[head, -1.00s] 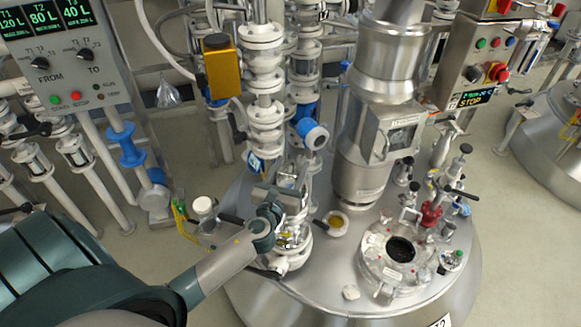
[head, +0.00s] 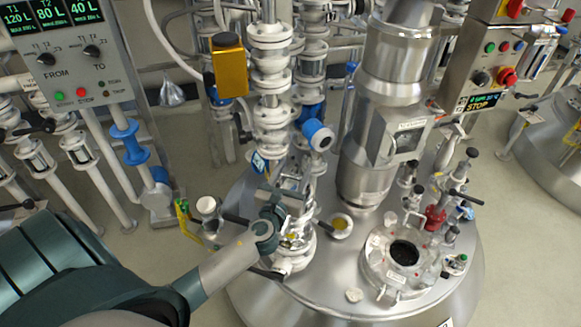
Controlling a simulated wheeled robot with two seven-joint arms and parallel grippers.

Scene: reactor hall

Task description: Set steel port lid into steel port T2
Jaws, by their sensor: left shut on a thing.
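My left gripper (head: 290,212) comes in from the left over the left part of the steel vessel top (head: 318,277). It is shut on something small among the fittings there. Its fingers and the glass and white pipework hide most of what it holds, so I cannot make out the lid's shape. Just right of the gripper is a small round port (head: 341,226) with a pale rim and a yellowish inside. Further right is a wide flanged opening (head: 404,254), open and dark inside. I cannot tell which one is steel port T2. My right gripper is not in view.
A white pipe column (head: 271,95) rises just behind the gripper, with a blue-capped fitting (head: 318,135) beside it. A thick steel column (head: 367,150) stands behind the small port. Valves with handles (head: 462,190) crowd the right side. A small pale disc (head: 354,295) lies at the front.

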